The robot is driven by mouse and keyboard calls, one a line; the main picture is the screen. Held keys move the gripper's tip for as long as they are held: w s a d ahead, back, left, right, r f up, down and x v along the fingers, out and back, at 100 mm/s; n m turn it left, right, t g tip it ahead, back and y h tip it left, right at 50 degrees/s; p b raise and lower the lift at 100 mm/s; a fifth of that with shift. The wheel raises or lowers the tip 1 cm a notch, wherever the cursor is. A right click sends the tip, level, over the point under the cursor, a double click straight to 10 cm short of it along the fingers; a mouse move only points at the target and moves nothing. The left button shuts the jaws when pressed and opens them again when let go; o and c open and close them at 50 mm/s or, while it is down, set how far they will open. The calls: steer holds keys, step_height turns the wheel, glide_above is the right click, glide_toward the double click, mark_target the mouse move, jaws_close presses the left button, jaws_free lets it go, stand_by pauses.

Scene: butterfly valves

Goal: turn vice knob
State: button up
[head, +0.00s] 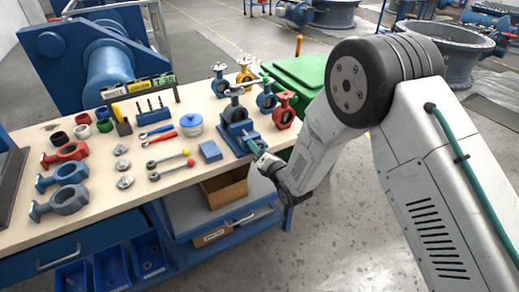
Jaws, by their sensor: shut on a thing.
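A blue vice (230,130) stands at the right front of the workbench, with a dark valve body (235,113) at its top. My gripper (255,147) is at the vice's front right side, where the knob sits. It is shut on the vice knob, which is small and mostly hidden by the fingers. My arm reaches in from the right and hides part of the area just beyond the bench edge.
The workbench (110,190) holds red, blue and grey valve bodies, wrenches, rods and a blue block (210,151). More valves stand behind and beside the vice. A green bin (300,72) is at the bench's right.

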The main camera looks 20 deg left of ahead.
steer(key=shift+s+a+f, duration=0.1)
steer(key=shift+s, duration=0.05)
steer(key=o, duration=1)
steer(key=shift+a, duration=0.1)
steer(key=shift+d, duration=0.2)
steer(key=v, duration=0.7)
steer(key=shift+s+d, duration=0.25)
